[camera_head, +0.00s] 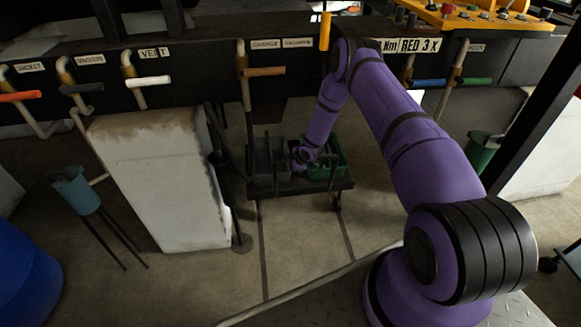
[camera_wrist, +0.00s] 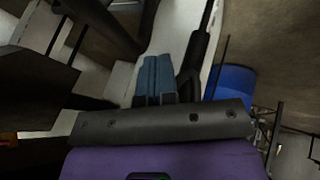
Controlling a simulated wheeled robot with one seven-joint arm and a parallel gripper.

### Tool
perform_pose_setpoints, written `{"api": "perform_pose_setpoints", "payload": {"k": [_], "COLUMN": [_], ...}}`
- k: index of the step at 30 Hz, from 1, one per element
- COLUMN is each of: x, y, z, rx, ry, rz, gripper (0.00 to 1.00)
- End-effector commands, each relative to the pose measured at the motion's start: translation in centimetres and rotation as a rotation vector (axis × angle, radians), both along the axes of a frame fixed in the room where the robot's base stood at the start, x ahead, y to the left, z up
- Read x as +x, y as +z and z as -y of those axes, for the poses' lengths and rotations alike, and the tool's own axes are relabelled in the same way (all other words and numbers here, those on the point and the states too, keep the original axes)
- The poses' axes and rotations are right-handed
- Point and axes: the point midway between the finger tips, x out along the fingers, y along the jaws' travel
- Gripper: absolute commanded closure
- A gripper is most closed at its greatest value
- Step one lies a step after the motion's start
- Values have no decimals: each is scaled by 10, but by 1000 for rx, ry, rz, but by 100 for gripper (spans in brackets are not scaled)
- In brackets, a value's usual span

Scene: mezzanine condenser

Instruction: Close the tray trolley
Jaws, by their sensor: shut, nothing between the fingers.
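The tray trolley (camera_head: 322,188) is a low dark platform on thin legs under the black pipe panel. It carries a grey bin (camera_head: 268,160) on the left and a green bin (camera_head: 338,172) on the right. Dark upright bars stand around the bins. My arm reaches down over the trolley, and its end is between the two bins; the fingers are hidden there in the head view. In the wrist view my gripper (camera_wrist: 157,78) shows two blue fingers pressed together, with nothing held. Whether they touch the trolley cannot be told.
A stained white block (camera_head: 160,185) stands left of the trolley. A dark bar (camera_wrist: 204,50) passes close right of my fingers. A blue drum (camera_wrist: 235,82) is beyond. The pipe panel (camera_head: 205,72) with coloured valve handles hangs above. Floor in front of the trolley is clear.

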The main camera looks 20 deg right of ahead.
Motion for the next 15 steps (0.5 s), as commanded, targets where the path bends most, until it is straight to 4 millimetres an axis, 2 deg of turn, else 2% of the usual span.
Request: {"api": "perform_pose_setpoints", "payload": {"k": [9,15], "x": [-24,-36], "y": [40,59], "z": [11,16], "rx": [-1,-1], "ry": [0,0], "rz": [1,0], "gripper": [100,100]}}
